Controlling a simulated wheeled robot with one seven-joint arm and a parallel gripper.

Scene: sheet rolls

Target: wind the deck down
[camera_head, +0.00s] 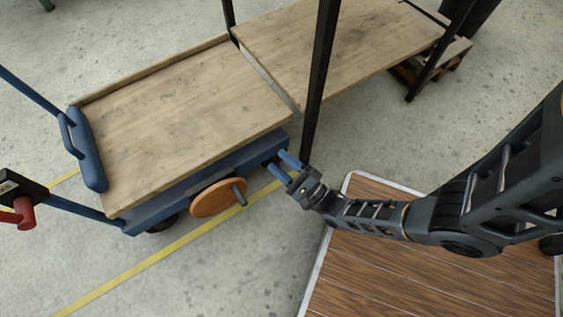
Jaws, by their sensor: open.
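The deck (185,120) is a wooden platform on a blue cart frame (165,206) at the left. An orange-brown crank wheel (213,200) with a dark handle (240,194) sits on the cart's near side. My gripper (283,168) is open and appears empty, with its two blue fingers pointing left toward the cart's right end. It is to the right of the wheel and apart from the handle. Whether the fingers touch the cart frame I cannot tell.
A wooden tabletop (335,45) with dark posts (318,80) stands behind, beside the deck's far right end. One post rises just behind my gripper. A blue push handle (85,150) is at the deck's left. A red lever (20,212) is at the left edge. A yellow line (150,262) crosses the open floor.

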